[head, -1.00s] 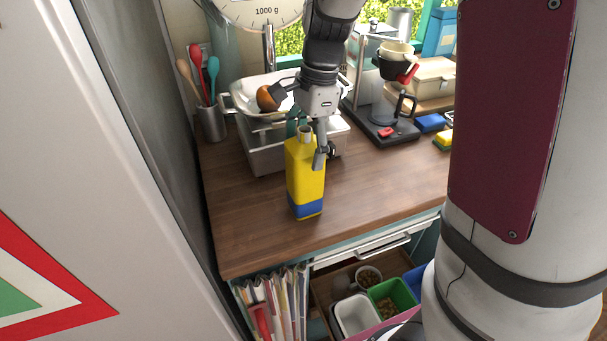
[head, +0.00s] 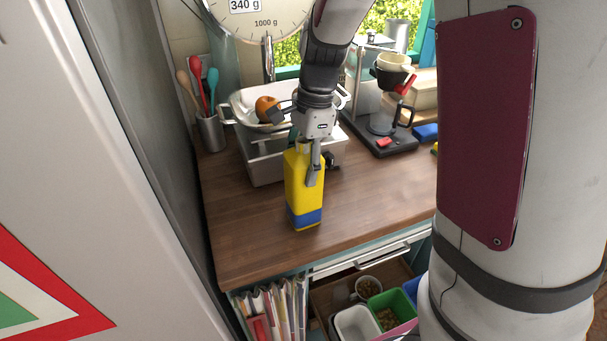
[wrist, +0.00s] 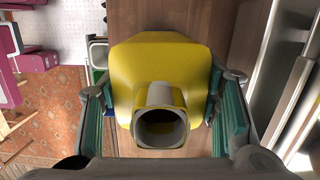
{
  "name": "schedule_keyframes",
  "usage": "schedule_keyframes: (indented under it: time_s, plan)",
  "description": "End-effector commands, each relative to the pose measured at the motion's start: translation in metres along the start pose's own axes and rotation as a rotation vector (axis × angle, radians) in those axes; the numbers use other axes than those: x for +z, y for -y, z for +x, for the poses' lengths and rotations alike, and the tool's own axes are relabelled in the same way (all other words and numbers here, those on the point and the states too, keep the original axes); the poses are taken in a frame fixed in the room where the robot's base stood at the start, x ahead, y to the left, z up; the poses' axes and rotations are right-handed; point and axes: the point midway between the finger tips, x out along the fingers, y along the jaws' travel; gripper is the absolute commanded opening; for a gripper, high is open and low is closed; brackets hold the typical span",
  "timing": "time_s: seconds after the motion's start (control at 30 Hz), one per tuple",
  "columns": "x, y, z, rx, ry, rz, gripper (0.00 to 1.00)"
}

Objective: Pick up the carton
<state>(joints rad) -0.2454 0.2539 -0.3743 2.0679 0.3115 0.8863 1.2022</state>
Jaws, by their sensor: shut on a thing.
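The carton (head: 304,188) is yellow with a blue band at its base and a spout on top. It is upright over the wooden counter in the head view; I cannot tell whether its base touches the wood. My gripper (head: 308,165) points down and is shut on the carton's upper part, one finger showing on its right side. In the wrist view my gripper (wrist: 160,110) has its teal finger pads on both sides of the carton (wrist: 160,62), with the open spout between them. The carton's lower part is hidden there.
Behind the carton stands a scale (head: 262,160) with an orange (head: 267,108) in its pan. A utensil holder (head: 211,134) is at the left and a coffee maker (head: 380,140) at the right. An open drawer (head: 330,293) holds bins below. The counter (head: 250,225) is clear around the carton.

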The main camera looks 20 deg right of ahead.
Motion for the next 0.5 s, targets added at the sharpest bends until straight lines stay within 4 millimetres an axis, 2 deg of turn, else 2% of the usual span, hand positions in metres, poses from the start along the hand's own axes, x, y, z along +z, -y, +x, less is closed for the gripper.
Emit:
schedule_keyframes:
  time_s: [0.17, 0.37, 0.5]
  plan:
    - [0.002, 0.001, -0.009, -0.004, 0.001, -0.002, 0.33]
    - [0.005, 0.002, -0.036, -0.006, 0.001, -0.002, 0.33]
    - [-0.014, -0.022, -0.04, -0.002, 0.002, 0.004, 0.33]
